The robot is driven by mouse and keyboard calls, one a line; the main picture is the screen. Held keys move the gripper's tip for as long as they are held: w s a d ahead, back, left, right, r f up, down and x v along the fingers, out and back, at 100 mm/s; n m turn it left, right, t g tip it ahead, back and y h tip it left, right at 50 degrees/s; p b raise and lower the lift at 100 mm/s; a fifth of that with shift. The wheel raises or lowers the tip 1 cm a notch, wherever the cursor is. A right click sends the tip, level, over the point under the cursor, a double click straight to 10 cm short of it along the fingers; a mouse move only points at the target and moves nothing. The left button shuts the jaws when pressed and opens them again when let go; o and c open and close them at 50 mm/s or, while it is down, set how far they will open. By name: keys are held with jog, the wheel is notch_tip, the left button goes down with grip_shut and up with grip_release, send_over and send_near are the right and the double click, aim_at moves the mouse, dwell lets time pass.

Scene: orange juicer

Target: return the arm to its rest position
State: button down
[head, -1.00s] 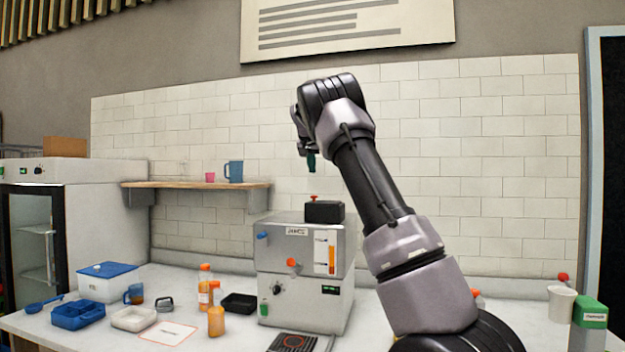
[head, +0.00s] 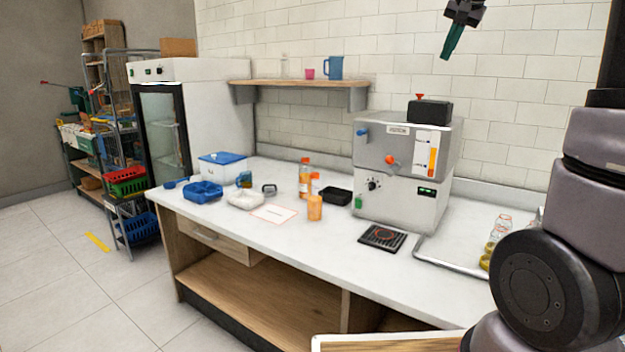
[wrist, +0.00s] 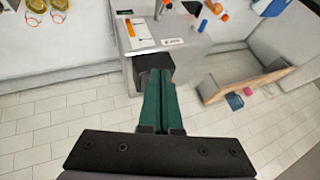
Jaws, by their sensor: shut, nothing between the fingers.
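My gripper (head: 452,42) shows at the top of the head view, pointing down, high above the counter and in front of the tiled wall. Its green fingers (wrist: 162,102) are together in the wrist view, with nothing between them. My arm rises along the right edge of the head view, and its middle part is out of the picture. The juicer (head: 402,175), a grey box-shaped machine, stands on the counter below the gripper. A black box with a red knob (head: 430,110) sits on its top. In the wrist view the fingertips overlap that black box (wrist: 152,62); the gap cannot be told.
The white counter (head: 240,222) holds a blue-lidded box (head: 222,166), a blue tray (head: 202,192), orange bottles (head: 314,207) and a black tray (head: 336,196). A wooden shelf (head: 300,84) with cups hangs left of the juicer. Clear floor (head: 75,290) lies at left.

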jog(key=s+a+f+n, duration=0.1)
jog(key=s+a+f, duration=0.2)
jog(key=s, duration=0.6)
jog(key=s+a+f+n+y, duration=0.1)
jog(key=s+a+f, duration=0.2)
jog(key=s+f, duration=0.3)
jog(key=s+a+f+n, duration=0.1)
jog(key=s+a+f, duration=0.3)
jog(key=s, duration=1)
jog(key=shift+f+y, duration=0.2)
jog(key=shift+y, duration=0.1)
jog(key=shift+w+a, duration=0.1)
jog(key=shift+w, duration=0.05)
